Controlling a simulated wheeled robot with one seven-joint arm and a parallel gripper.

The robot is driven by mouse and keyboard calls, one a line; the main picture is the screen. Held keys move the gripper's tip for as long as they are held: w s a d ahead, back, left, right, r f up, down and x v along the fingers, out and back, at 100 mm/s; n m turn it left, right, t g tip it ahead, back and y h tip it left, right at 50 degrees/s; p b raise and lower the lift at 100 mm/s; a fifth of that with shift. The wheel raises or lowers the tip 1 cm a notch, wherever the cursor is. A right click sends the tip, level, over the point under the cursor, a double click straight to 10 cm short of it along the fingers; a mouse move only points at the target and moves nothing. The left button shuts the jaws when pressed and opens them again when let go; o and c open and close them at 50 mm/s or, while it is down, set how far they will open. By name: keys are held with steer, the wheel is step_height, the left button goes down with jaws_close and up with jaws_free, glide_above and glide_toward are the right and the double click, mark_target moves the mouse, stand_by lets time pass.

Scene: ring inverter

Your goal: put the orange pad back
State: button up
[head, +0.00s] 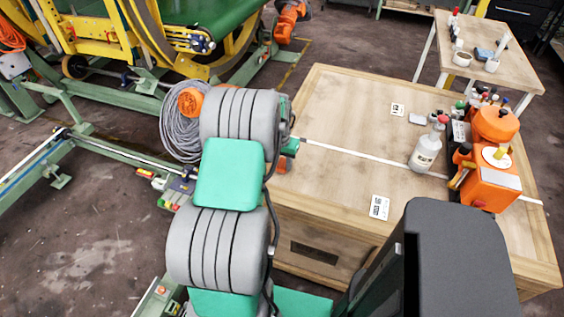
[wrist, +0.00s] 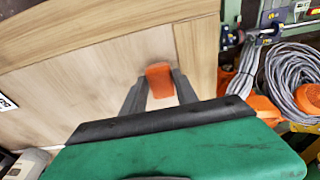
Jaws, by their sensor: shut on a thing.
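In the wrist view the orange pad (wrist: 160,82) is a small orange block between the two dark fingers of my gripper (wrist: 159,76). My gripper is shut on it. The pad is seen against the wooden table, near the table's edge strip; whether it touches the wood I cannot tell. In the head view my arm hides most of my gripper, at the left edge of the wooden table (head: 345,110). A bit of orange shows there beside the arm, too small to name surely.
On the table's right side stand a white spray bottle (head: 426,152), an orange machine (head: 491,180) and several small bottles. Two printed cards lie on the table; its middle is mostly clear. Coiled grey hose (head: 178,128) and a green-and-yellow machine frame (head: 75,165) lie left.

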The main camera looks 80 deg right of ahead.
steer(key=shift+f, duration=0.1)
steer(key=o, duration=0.7)
steer(key=shift+f, duration=0.1)
steer(key=o, duration=0.5)
